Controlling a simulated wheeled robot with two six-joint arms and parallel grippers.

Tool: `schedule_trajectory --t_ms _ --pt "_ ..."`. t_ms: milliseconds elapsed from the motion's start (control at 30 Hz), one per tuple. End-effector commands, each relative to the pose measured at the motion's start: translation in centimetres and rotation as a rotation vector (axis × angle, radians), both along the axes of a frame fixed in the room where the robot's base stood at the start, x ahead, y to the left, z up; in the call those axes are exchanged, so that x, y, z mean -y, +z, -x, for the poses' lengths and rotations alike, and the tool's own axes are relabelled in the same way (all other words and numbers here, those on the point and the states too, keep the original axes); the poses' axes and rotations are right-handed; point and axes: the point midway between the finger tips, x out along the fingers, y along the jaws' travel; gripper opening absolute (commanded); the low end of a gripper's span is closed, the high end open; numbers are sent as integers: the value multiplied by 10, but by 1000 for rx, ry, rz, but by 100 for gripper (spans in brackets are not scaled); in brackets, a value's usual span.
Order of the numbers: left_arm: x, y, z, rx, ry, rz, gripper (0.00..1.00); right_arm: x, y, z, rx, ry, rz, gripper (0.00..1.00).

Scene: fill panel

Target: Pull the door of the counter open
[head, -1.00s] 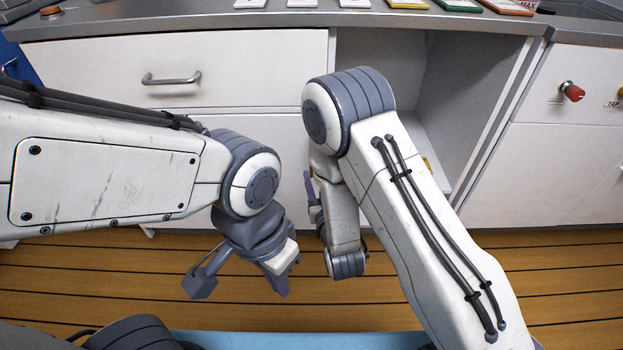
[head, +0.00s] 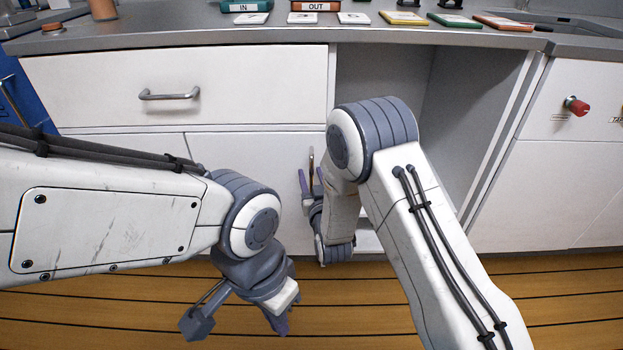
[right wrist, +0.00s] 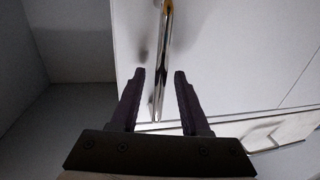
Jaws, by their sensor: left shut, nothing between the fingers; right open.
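The counter's white lower door (head: 225,158) is shut, below a drawer and left of an open compartment. Its upright metal handle (head: 311,163) shows near the door's right edge, partly hidden by my right arm. In the right wrist view the handle (right wrist: 164,50) runs between the two dark fingers of my right gripper (right wrist: 160,74). The gripper is open, and I cannot tell whether either finger touches the bar. In the head view my right gripper (head: 311,188) is in front of the door. My left gripper (head: 281,326) is shut and empty, low over the floor.
The drawer has a horizontal handle (head: 169,95). The open compartment (head: 465,90) lies behind my right arm. A red knob (head: 576,105) sticks out at the right. Coloured plates and labelled blocks lie on the countertop (head: 200,39). The wooden floor (head: 570,305) in front is clear.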

Motion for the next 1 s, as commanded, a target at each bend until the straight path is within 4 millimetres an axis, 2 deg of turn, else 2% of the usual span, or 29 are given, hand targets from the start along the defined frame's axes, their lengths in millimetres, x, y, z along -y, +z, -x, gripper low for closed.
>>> schedule_trajectory --t_ms 200,233,333,367,1000 --pt "0 0 0 0 0 0 0 0 0 -1 0 0 0 46" --pt "0 0 0 0 0 0 0 0 0 -1 0 0 0 42" --pt "0 0 0 0 0 0 0 0 0 -1 0 0 0 4" --pt "0 0 0 0 0 0 0 0 0 -1 0 0 0 0" --pt "0 0 0 0 0 0 0 0 0 0 0 -1 0 0"
